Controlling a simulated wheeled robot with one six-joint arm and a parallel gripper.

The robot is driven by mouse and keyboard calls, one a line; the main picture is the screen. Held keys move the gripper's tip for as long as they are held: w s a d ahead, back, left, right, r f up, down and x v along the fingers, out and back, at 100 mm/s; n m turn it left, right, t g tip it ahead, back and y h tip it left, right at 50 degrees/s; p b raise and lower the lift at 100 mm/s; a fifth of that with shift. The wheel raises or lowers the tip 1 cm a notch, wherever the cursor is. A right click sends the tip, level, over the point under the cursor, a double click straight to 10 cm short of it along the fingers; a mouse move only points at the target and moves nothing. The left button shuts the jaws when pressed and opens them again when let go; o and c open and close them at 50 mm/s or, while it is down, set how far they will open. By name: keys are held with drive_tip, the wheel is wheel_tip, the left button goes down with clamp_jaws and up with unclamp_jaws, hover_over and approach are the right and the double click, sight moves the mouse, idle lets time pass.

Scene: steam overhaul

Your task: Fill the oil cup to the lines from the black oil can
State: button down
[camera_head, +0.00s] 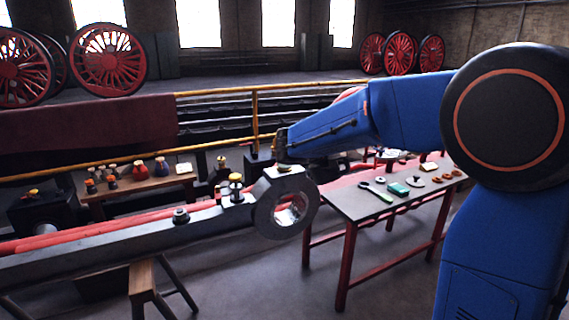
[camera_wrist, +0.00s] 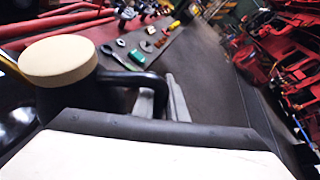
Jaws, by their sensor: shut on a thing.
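My gripper (camera_wrist: 165,103) is shut on the dark handle of the black oil can (camera_wrist: 68,98), which has a round cream lid and fills the left of the wrist view. In the head view my gripper (camera_head: 281,146) is above the ring-shaped end of a long steel rod. I cannot clearly make out the can there. A small oil cup with a brass top (camera_head: 236,187) stands on the rod, left of the ring end and of my gripper. Its fill lines and oil level are too small to read.
The steel rod (camera_head: 110,243) lies across the front on a wooden trestle (camera_head: 143,282). A red-legged table (camera_head: 350,205) at right carries small tools and parts. A low bench (camera_head: 135,190) at left holds several bottles. A yellow railing (camera_head: 215,90) runs behind.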

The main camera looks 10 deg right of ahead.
drive_tip(key=shift+w+r, duration=0.1)
drive_tip(key=shift+r, duration=0.5)
drive_tip(key=shift+a+r+n, duration=0.1)
drive_tip(key=shift+r+n, duration=0.1)
drive_tip(key=shift+n, duration=0.1)
idle(4.8)
drive_tip(key=shift+r, duration=0.45)
idle(1.9)
